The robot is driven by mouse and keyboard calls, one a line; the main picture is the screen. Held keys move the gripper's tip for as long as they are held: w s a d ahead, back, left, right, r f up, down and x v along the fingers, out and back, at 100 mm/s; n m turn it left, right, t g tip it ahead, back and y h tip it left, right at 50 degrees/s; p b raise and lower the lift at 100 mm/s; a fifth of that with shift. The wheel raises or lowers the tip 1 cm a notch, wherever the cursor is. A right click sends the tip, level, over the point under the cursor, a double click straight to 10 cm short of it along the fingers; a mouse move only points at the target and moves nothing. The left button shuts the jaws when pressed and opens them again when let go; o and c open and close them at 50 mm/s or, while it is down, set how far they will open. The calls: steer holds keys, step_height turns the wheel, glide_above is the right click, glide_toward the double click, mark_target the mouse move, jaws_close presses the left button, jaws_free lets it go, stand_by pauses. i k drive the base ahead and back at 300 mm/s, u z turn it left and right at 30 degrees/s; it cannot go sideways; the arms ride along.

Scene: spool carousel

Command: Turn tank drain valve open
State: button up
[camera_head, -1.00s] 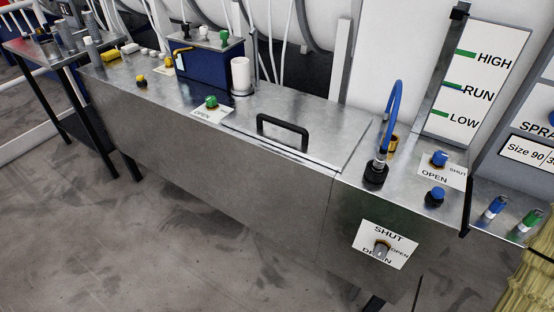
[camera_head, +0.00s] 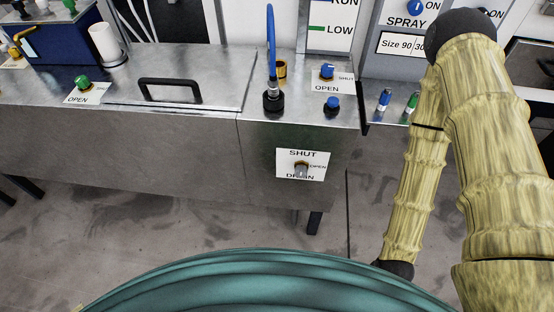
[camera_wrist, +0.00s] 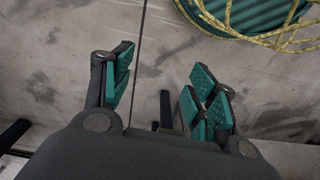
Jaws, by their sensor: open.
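The drain valve (camera_head: 301,171) is a small metallic and brown knob on the front face of the steel tank (camera_head: 200,150). Its white plate (camera_head: 317,157) reads SHUT above the knob, OPEN to the right and DRAIN below. The knob's exact angle is too small to tell. My gripper (camera_wrist: 163,80) shows only in the wrist view. Its teal-padded fingers are spread apart with nothing between them, over bare floor. The valve is not in the wrist view, so the gripper is away from it. In the head view my arm is at the right, and its gripper is out of frame.
On the tank top are a black-handled lid (camera_head: 170,88), a blue hose (camera_head: 271,45) on a black fitting, a blue valve (camera_head: 327,72), a blue knob (camera_head: 333,103) and a green valve (camera_head: 82,83). A spray panel (camera_head: 407,28) stands right. Floor before the tank is clear.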

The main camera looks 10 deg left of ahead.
mark_target(300, 171)
steer(key=k, duration=1.1)
steer(key=z, duration=0.35)
steer(key=i, duration=0.4)
steer(key=z, duration=0.1)
